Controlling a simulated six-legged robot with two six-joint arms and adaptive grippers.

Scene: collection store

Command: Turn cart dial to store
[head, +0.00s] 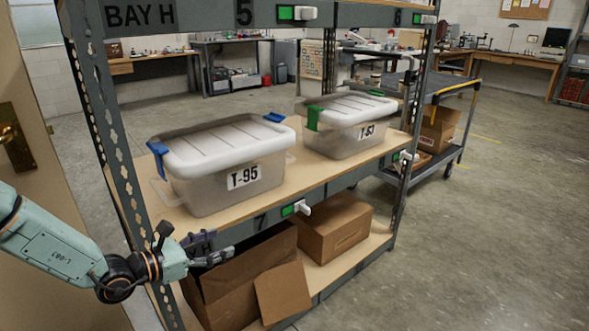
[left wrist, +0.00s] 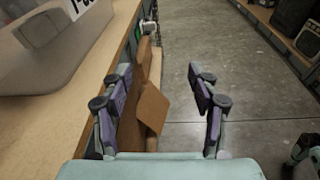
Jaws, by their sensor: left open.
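A dark grey cart (head: 443,84) with a yellow-marked edge stands behind the right end of the shelf rack in the head view. The rack's post partly hides it. I cannot make out a dial on it. My left gripper (head: 222,246) is at the lower left of the head view, in front of the rack's left post and near the middle shelf's front edge. It is far from the cart. In the left wrist view the left gripper (left wrist: 160,78) has its fingers spread apart with nothing held between them.
The rack's middle shelf (head: 310,178) bears tub T-95 (head: 215,190) and a second lidded tub (head: 345,140). Below are an open carton (head: 240,275) and a closed carton (head: 335,230). A door (head: 50,170) stands at left. The floor (head: 480,230) at right is clear.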

